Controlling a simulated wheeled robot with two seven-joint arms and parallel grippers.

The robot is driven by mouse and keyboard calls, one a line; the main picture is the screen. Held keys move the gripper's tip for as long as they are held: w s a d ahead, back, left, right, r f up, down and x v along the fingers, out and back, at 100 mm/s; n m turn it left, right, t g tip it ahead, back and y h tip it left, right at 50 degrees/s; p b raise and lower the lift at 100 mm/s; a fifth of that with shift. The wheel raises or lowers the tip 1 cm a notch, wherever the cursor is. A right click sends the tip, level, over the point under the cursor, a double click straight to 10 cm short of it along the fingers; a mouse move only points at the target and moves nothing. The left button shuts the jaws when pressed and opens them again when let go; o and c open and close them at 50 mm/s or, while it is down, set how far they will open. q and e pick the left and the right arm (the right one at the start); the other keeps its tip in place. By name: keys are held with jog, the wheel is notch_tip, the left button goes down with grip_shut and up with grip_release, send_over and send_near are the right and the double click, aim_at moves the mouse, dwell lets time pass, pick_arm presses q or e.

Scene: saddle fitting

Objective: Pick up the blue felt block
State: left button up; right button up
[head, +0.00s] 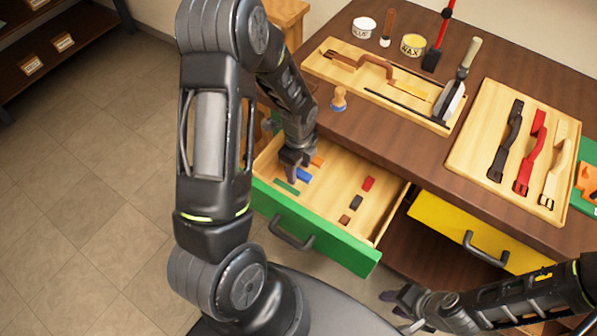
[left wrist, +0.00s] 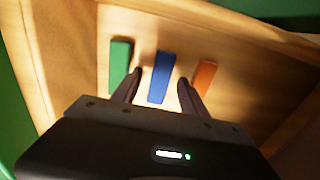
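The blue felt block (left wrist: 160,77) lies in the open green drawer (head: 331,246), between a green block (left wrist: 120,65) and an orange block (left wrist: 204,76). In the head view the blue block (head: 304,175) is partly hidden by my left gripper (head: 294,172). My left gripper also shows in the left wrist view (left wrist: 159,92), open, with one finger on each side of the blue block's near part. I cannot tell whether the fingers touch it. My right gripper (head: 400,303) is at the lower right, away from the drawer; its finger opening is unclear.
The drawer walls stand close around my left gripper. A yellow drawer (head: 450,236) is to the right. Trays with tools and straps lie on the bench top (head: 500,60).

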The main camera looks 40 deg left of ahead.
aim_at(299, 171)
pick_arm(q)
grip_shut()
dwell(0.3)
dwell(0.3)
notch_tip(299, 171, up, 10)
jog(key=shift+b, duration=0.3)
dwell(0.7)
